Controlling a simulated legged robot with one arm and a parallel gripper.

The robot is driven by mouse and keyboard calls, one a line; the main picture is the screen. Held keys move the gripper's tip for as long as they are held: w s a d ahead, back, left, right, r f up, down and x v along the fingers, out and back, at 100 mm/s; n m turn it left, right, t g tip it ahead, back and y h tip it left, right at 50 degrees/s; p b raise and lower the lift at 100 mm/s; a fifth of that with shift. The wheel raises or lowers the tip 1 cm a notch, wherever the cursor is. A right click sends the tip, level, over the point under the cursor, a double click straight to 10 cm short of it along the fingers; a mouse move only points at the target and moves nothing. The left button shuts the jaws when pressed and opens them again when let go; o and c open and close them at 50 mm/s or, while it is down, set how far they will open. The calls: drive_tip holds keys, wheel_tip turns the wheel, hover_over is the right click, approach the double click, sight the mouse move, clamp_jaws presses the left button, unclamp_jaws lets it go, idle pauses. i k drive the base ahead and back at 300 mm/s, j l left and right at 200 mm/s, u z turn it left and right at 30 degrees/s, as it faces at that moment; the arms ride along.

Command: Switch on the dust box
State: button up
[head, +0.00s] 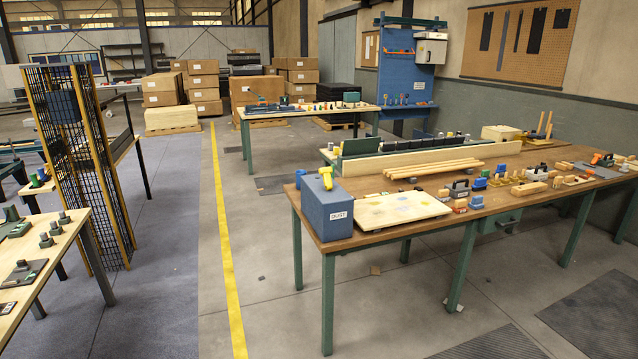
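The dust box (327,212) is a blue-grey box with a white label reading "DUST" on its front. It stands at the near left corner of the long wooden workbench (430,222). A yellow part (326,177) stands up on its top; I cannot tell whether this is its switch or which way it is set. My gripper is not in this view.
A pale board (390,210) lies right of the box, with several tools and wooden blocks beyond. A yellow floor line (225,250) runs left of the bench. The floor before the bench is mostly clear. Another table (72,232) stands at the left edge.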

sight(326, 171)
drive_tip(key=i+j+z, duration=0.15)
drive_tip(key=i+j, duration=0.15)
drive_tip(key=i, duration=0.5)
drive_tip(key=i+j+z, duration=0.15)
drive_tip(key=i+j, duration=0.25)
drive_tip(key=i, duration=0.4)
drive_tip(key=i+j+z, duration=0.15)
drive_tip(key=i+j, duration=0.3)
drive_tip(key=i, duration=0.3)
drive_tip(key=i+j+z, duration=0.2)
drive_tip(key=i+j, duration=0.35)
drive_tip(key=i, duration=0.15)
